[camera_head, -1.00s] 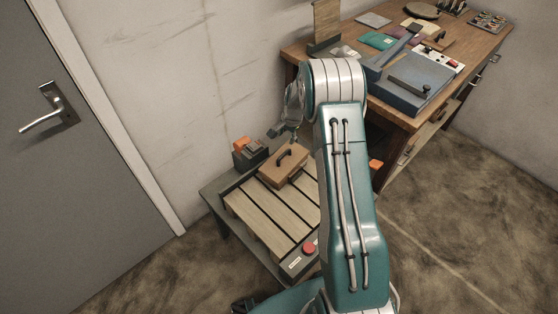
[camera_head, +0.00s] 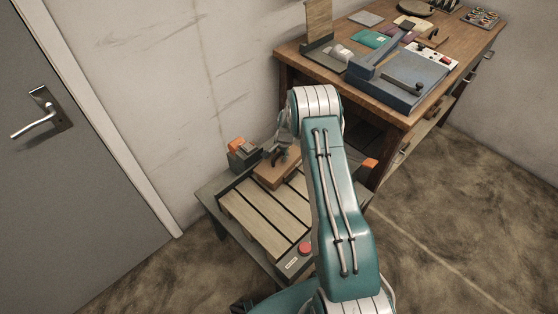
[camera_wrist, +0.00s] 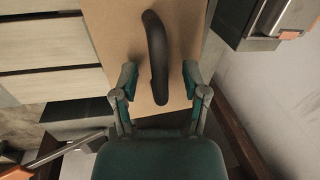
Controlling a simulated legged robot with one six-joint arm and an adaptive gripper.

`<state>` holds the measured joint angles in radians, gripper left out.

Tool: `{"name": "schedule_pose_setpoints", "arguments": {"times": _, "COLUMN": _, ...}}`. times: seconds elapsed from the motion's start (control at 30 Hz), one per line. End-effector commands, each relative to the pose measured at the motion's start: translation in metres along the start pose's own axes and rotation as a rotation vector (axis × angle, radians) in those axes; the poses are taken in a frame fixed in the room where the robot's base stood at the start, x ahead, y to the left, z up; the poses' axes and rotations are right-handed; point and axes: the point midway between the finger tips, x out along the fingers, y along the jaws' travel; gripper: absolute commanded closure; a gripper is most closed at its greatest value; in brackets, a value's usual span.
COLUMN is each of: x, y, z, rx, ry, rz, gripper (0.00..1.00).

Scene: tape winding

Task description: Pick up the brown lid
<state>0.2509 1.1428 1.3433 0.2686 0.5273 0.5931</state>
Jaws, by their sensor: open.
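The brown lid (camera_head: 266,178) lies on the slatted low table, towards its back right, with a dark arched handle (camera_head: 283,157) on top. In the wrist view the lid (camera_wrist: 112,45) fills the upper middle and its black handle (camera_wrist: 156,50) runs lengthwise. My gripper (camera_wrist: 160,78) is open, with one finger on each side of the handle's near end. Its fingers look clear of the handle; the exact height gap cannot be told. In the head view my gripper (camera_head: 279,147) is just above the lid, partly hidden behind my arm.
An orange-topped grey block (camera_head: 241,152) stands just left of the lid. The slatted table (camera_head: 250,225) has a red button (camera_head: 305,248) at its front. A wooden workbench (camera_head: 390,112) with a blue device (camera_head: 398,85) stands behind right. A wall is close behind.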

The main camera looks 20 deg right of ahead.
Motion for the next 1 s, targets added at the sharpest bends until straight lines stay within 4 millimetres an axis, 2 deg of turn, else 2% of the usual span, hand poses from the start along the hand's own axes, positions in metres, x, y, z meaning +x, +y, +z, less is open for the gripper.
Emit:
{"name": "schedule_pose_setpoints", "arguments": {"times": 0.13, "x": 0.000, "y": -0.001, "z": 0.001, "rx": 0.000, "ry": 0.001, "rz": 0.000, "gripper": 0.42}}
{"name": "schedule_pose_setpoints", "arguments": {"times": 0.17, "x": 0.000, "y": -0.001, "z": 0.001, "rx": 0.000, "ry": 0.001, "rz": 0.000, "gripper": 0.55}}
{"name": "schedule_pose_setpoints", "arguments": {"times": 0.2, "x": -0.001, "y": -0.001, "z": 0.001, "rx": -0.001, "ry": 0.001, "rz": 0.000, "gripper": 0.73}}
{"name": "schedule_pose_setpoints", "arguments": {"times": 0.27, "x": -0.001, "y": -0.001, "z": 0.001, "rx": -0.001, "ry": 0.001, "rz": 0.000, "gripper": 1.00}}
{"name": "schedule_pose_setpoints", "arguments": {"times": 0.77, "x": -0.004, "y": -0.001, "z": 0.000, "rx": -0.001, "ry": 0.001, "rz": 0.001, "gripper": 1.00}}
{"name": "schedule_pose_setpoints", "arguments": {"times": 0.87, "x": -0.012, "y": -0.003, "z": 0.000, "rx": -0.001, "ry": 0.001, "rz": 0.000, "gripper": 1.00}}
{"name": "schedule_pose_setpoints", "arguments": {"times": 1.0, "x": -0.034, "y": -0.008, "z": 0.000, "rx": -0.002, "ry": 0.003, "rz": -0.002, "gripper": 1.00}}
